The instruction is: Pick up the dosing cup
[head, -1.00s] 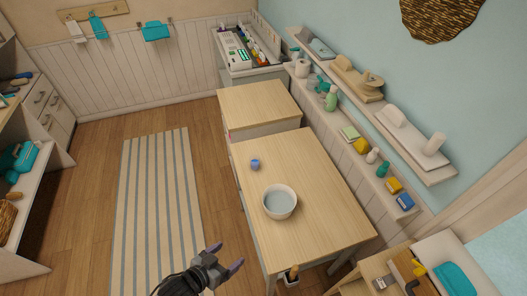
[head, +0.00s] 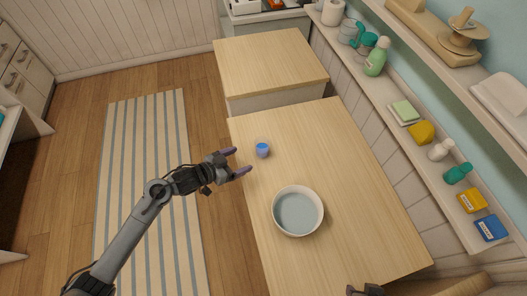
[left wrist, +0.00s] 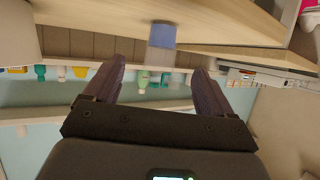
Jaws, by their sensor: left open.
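The dosing cup (head: 262,149), small with a blue lower part and a clear rim, stands upright near the left edge of the wooden table (head: 350,200). My left gripper (head: 240,161) is open and empty just left of the cup, with its fingers pointing toward it. In the left wrist view, which looks upside down, the cup (left wrist: 162,36) shows ahead between the two dark fingers, apart from them. A dark part of my right gripper (head: 366,290) shows at the bottom edge of the head view, mostly cut off.
A white bowl (head: 298,211) stands on the table in front of the cup. A second wooden-topped cabinet (head: 270,62) adjoins the far end. A wall shelf on the right holds a green bottle (head: 376,57), a yellow sponge (head: 421,132) and boxes. The table's right side is clear.

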